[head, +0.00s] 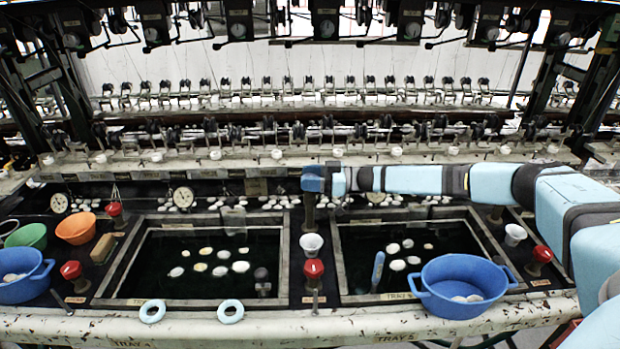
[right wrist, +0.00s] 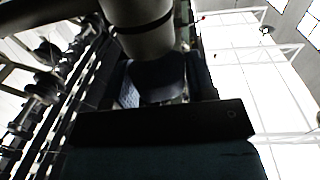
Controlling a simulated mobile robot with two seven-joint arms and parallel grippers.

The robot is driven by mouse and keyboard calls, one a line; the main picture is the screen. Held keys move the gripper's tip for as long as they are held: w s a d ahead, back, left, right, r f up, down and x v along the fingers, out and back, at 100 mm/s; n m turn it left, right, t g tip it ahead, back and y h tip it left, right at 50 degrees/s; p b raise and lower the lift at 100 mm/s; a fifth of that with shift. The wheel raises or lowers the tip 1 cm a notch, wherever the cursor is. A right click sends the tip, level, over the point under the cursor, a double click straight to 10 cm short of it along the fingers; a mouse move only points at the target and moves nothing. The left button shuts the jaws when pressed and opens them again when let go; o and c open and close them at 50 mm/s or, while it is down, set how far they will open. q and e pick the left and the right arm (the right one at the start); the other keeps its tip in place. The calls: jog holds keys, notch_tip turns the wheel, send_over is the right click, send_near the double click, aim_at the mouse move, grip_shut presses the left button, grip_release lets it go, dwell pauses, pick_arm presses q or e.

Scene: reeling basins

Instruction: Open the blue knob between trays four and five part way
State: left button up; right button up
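The blue knob (head: 313,179) sits on top of a dark upright post behind the strip between the two dark water trays, the left tray (head: 128,262) and the right tray (head: 338,262). My right arm reaches in from the right, nearly level. My right gripper (head: 326,180) is at the knob's right side, touching or very close to it. Its fingers are not clear, so I cannot tell whether they are closed around the knob. The right wrist view shows dark gripper parts and a grey rounded part, but no clear knob. My left gripper is not in view.
A red knob (head: 313,268) and a white cup (head: 311,244) stand on the strip between the trays. A blue basin (head: 450,303) sits at the front right. White cocoons (head: 240,267) float in the trays. Reeling machinery (head: 290,90) rises behind.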

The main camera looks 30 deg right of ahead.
jog(key=o, duration=0.3)
jog(key=shift+b+v, duration=0.7)
jog(key=shift+v, duration=6.25)
